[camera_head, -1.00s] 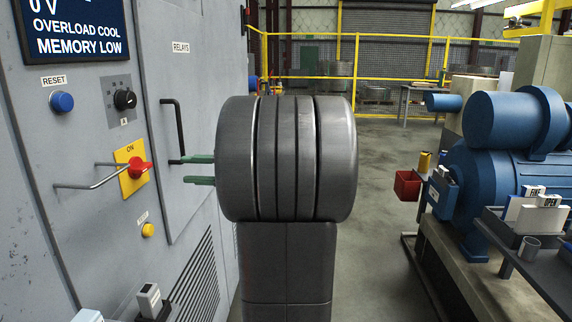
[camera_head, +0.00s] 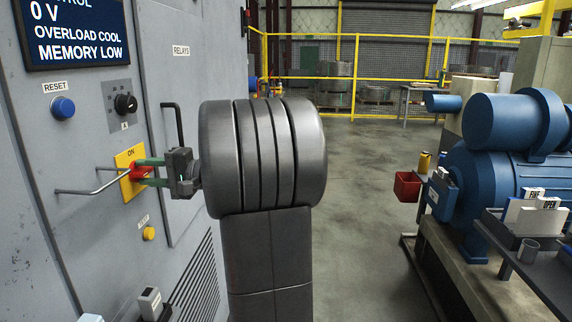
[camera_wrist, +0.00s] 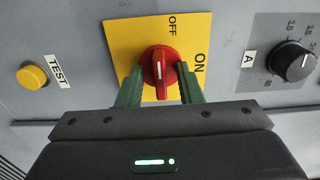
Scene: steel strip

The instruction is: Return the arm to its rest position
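My arm (camera_head: 262,160) reaches toward the grey cabinet on the left in the head view. My gripper (camera_head: 146,172) is at the red knob (camera_head: 138,174) on the yellow plate (camera_head: 127,157). In the wrist view, the two green fingers of my gripper (camera_wrist: 160,72) are spread apart, one on each side of the red knob (camera_wrist: 159,65). The gripper looks open; whether a finger touches the knob, I cannot tell. The knob's white mark runs up and down in the wrist view, below the OFF label and beside the ON label.
A bar handle (camera_head: 85,193) sticks out near the knob, and a black door handle (camera_head: 175,122) is behind my gripper. Blue (camera_head: 62,107) and yellow (camera_head: 149,233) buttons are nearby. A blue motor (camera_head: 500,180) stands right; open floor (camera_head: 365,200) lies between.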

